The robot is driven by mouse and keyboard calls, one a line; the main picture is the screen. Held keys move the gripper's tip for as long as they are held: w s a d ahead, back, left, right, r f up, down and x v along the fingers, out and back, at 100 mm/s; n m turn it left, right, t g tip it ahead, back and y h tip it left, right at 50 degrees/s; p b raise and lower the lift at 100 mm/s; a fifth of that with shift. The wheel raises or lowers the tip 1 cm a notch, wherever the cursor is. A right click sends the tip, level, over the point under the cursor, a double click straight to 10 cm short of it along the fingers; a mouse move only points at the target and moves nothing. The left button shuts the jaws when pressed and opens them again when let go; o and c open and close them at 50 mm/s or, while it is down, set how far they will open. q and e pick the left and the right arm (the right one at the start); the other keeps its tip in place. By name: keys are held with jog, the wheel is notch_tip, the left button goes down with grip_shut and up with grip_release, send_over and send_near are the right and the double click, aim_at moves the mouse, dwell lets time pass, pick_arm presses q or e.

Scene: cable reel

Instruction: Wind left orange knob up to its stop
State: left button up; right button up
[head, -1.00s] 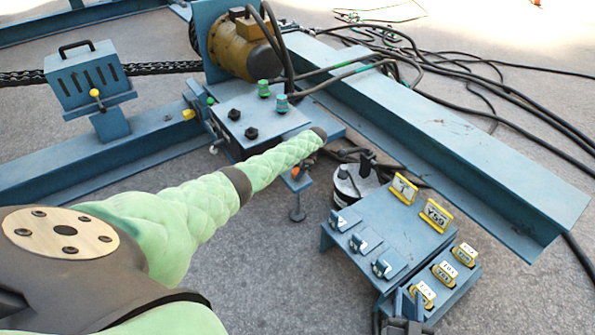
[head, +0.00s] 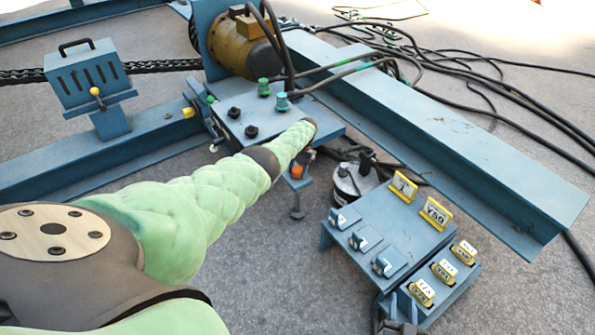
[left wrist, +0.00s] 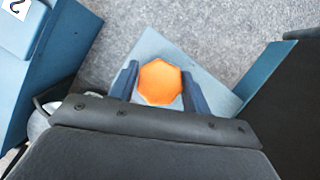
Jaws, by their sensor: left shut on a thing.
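The left orange knob (left wrist: 160,83) is an eight-sided knob seen from above in the left wrist view, over a light blue plate. My left gripper (left wrist: 161,88) has its two blue-grey fingers on either side of the knob and is shut on it. In the head view only a bit of the orange knob (head: 296,171) shows, below the end of my green left arm, on a small blue stand. The arm hides most of the left gripper there. A dark part at the bottom edge seems to be my right gripper (head: 400,328), mostly cut off.
A blue panel with yellow tags (head: 385,225) stands to the right of the knob. A blue box with black and green knobs (head: 240,108) lies behind it. A long blue beam (head: 450,140) and black cables (head: 480,70) run at the back right.

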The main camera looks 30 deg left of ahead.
pick_arm(q)
jog(key=shift+n+h, duration=0.4)
jog(key=shift+n, duration=0.5)
jog(key=shift+n+h, duration=0.3)
jog(key=shift+n, duration=1.2)
jog(key=shift+n+t+h, duration=0.3)
pick_arm(e)
jog(key=shift+s+f, duration=0.15)
jog(key=shift+f, duration=0.5)
jog(key=shift+r, duration=0.2)
pick_arm(q)
jog(key=o, duration=1)
jog(key=shift+c, duration=0.2)
pick_arm(e)
jog(key=shift+r, duration=0.1)
jog(key=shift+d, duration=0.1)
